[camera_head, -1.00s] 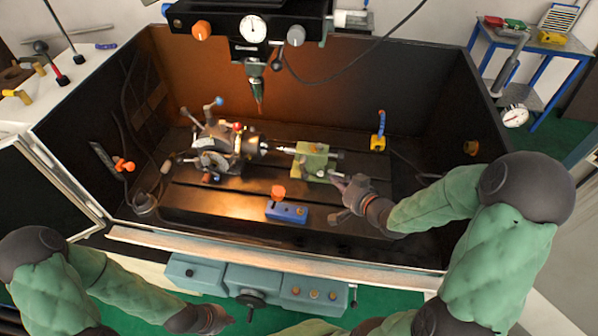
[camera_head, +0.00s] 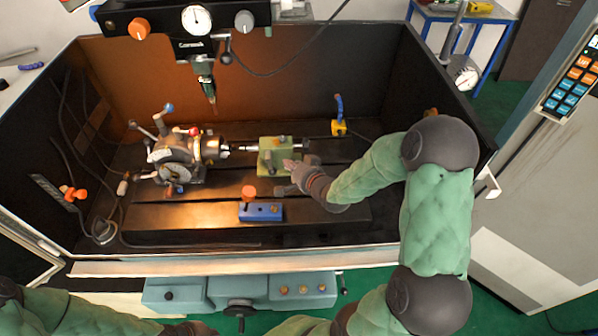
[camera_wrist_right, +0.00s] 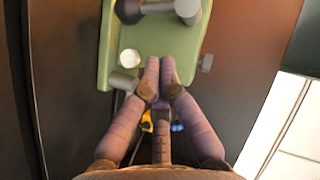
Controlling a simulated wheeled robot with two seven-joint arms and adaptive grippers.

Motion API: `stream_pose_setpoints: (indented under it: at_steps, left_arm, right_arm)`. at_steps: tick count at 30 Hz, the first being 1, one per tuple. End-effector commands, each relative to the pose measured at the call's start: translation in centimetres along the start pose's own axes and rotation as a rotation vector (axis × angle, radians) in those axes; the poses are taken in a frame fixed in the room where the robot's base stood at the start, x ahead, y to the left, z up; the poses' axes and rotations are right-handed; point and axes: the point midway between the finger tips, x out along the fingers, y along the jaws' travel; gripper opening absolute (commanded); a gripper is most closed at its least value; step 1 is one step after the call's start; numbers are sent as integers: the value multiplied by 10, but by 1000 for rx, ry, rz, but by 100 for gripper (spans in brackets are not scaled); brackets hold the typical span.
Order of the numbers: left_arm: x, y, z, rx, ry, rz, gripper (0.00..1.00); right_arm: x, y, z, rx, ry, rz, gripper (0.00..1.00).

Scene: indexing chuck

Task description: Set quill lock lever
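The green tailstock block (camera_head: 277,163) sits right of the indexing chuck (camera_head: 175,152) on the dark machine bed. A grey lever or post (camera_head: 268,160) stands on it; I cannot tell surely that this is the quill lock lever. My right gripper (camera_head: 291,165) is at the block's right front side. In the right wrist view its fingertips (camera_wrist_right: 160,66) are together, with nothing seen between them, over the green block (camera_wrist_right: 150,42). A grey bar with rounded ends (camera_wrist_right: 158,8), a pale round knob (camera_wrist_right: 130,58) and a grey stub (camera_wrist_right: 123,82) lie around them. My left gripper (camera_head: 190,328) is cut off at the bottom edge.
A yellow-based blue-handled item (camera_head: 339,127) stands at the back right. The drill head (camera_head: 195,20) hangs above. Dark enclosure walls surround the bed.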

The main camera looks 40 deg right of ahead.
Motion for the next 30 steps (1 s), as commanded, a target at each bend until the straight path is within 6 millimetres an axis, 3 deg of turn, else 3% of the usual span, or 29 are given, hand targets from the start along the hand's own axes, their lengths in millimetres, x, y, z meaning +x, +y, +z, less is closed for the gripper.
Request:
stream_pose_setpoints:
  at_steps: [1, 6, 21, 30]
  left_arm:
    - [4, -1, 0, 0, 0, 0, 0]
    - [7, -3, 0, 0, 0, 0, 0]
    - [8, -3, 0, 0, 0, 0, 0]
    - [26, -9, -1, 0, 0, 0, 0]
  right_arm:
    - [6, 2, 11, 0, -8, 0, 0]
    - [18, 1, 22, 0, -6, 1, 0]
    - [22, 1, 26, 0, -3, 1, 0]
    - [30, 6, 35, -1, -4, 1, 0]
